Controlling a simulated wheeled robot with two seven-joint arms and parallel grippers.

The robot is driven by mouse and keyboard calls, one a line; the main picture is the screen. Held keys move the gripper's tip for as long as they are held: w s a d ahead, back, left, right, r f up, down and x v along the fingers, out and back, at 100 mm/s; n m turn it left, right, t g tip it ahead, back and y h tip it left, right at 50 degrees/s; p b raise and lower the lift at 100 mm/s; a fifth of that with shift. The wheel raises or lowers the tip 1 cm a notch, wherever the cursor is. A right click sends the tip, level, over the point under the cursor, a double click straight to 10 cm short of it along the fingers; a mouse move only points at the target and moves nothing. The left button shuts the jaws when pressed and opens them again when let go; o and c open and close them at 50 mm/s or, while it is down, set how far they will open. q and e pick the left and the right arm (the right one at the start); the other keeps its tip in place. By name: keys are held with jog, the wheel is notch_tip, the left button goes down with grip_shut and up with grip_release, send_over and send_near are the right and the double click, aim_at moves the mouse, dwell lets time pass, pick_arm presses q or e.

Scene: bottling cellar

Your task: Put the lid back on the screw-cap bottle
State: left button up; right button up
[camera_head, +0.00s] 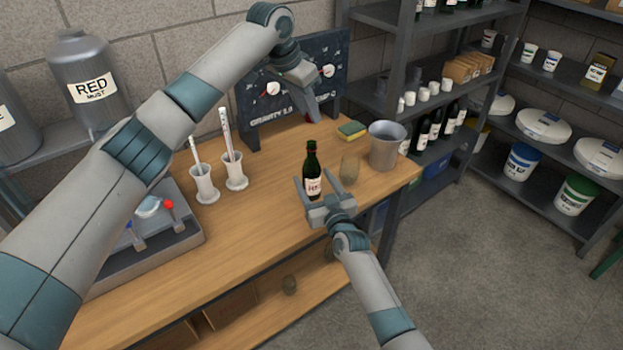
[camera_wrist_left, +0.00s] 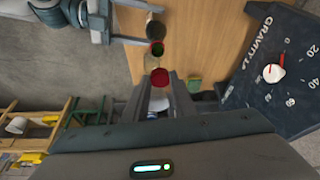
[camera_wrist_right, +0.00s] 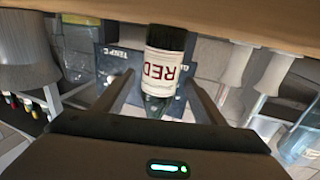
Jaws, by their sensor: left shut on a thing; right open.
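The dark green screw-cap bottle (camera_head: 312,172) stands upright on the wooden bench, with no lid on its neck. My right gripper (camera_head: 321,184) is open, with a finger on each side of the bottle. In the right wrist view the bottle's label (camera_wrist_right: 163,66) reads RED, upside down, between the two spread fingers (camera_wrist_right: 160,85), with gaps at both sides. My left gripper (camera_head: 311,117) is shut on the red lid (camera_wrist_left: 160,77) and holds it above and behind the bottle, apart from it. The fingers partly hide the lid in the head view.
A glass (camera_head: 349,168) stands close right of the bottle, and a grey bucket (camera_head: 385,146) stands near the bench's right end. A sponge (camera_head: 352,131) lies behind. A dark gauge board (camera_head: 262,103) stands at the back. White cylinders (camera_head: 205,186) stand to the left. Bare bench lies left of the bottle.

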jog(key=shift+x, duration=0.95)
jog(key=c, duration=1.6)
pick_arm(q)
send_over(308, 145)
jog(key=shift+f, duration=2.4)
jog(key=shift+f, duration=0.1)
jog(key=shift+f, duration=0.85)
jog(key=shift+f, duration=0.55)
pick_arm(e)
grip_shut()
